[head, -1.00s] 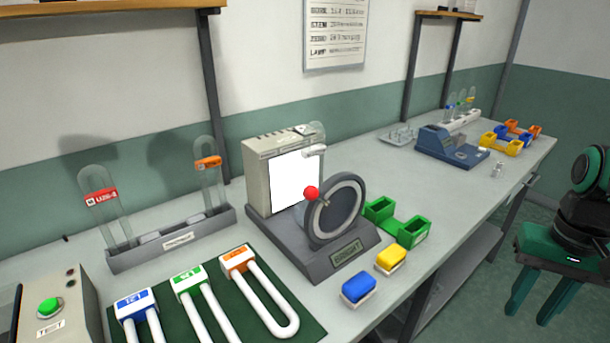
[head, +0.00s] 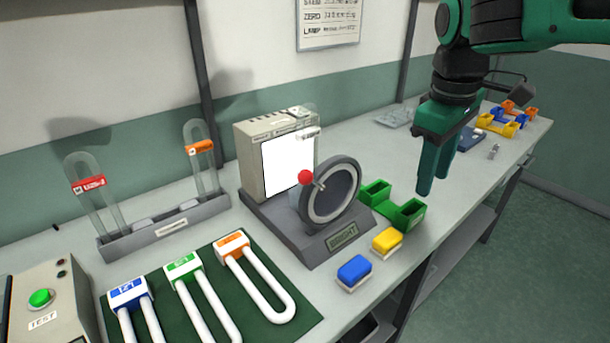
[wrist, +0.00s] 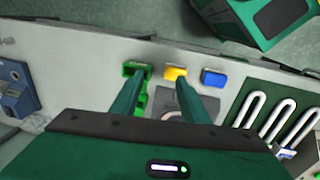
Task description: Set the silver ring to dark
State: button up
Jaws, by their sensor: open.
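The silver ring (head: 313,208) sits inside a dark round frame standing upright on the grey base of a lamp box (head: 262,160). A red ball knob (head: 305,177) is at the ring's upper left. The plate (head: 342,236) on the base reads BRIGHT. My gripper (head: 438,182) is open and empty, pointing down above and to the right of the ring, near the green holder. In the wrist view, my gripper's fingers (wrist: 160,80) are spread apart. The ring is mostly hidden there behind the fingers and gripper body.
A green holder (head: 408,214), yellow block (head: 387,241) and blue block (head: 354,271) lie right of the base. White U-shaped tubes lie on a green mat (head: 215,255) in front. A tube rack (head: 165,228) stands left. A test box (head: 60,305) is at front left.

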jog(key=w+a+r+n, duration=0.1)
jog(key=a+r+n, duration=0.15)
jog(key=a, duration=0.35)
jog(key=w+a+r+n, duration=0.1)
jog(key=a+r+n, duration=0.15)
jog(key=a, duration=0.35)
jog(key=n+t+y, duration=0.1)
jog(key=n, duration=0.5)
send_near(305, 171)
jog(key=f, duration=0.4)
jog(key=w+f, duration=0.1)
jog(key=f, duration=0.3)
jog(key=w+f, duration=0.1)
jog(key=f, duration=0.2)
jog(key=shift+d+f, duration=0.15)
jog(key=shift+d, duration=0.05)
jog(key=shift+w, duration=0.1)
grip_shut()
jog(key=shift+a, duration=0.1)
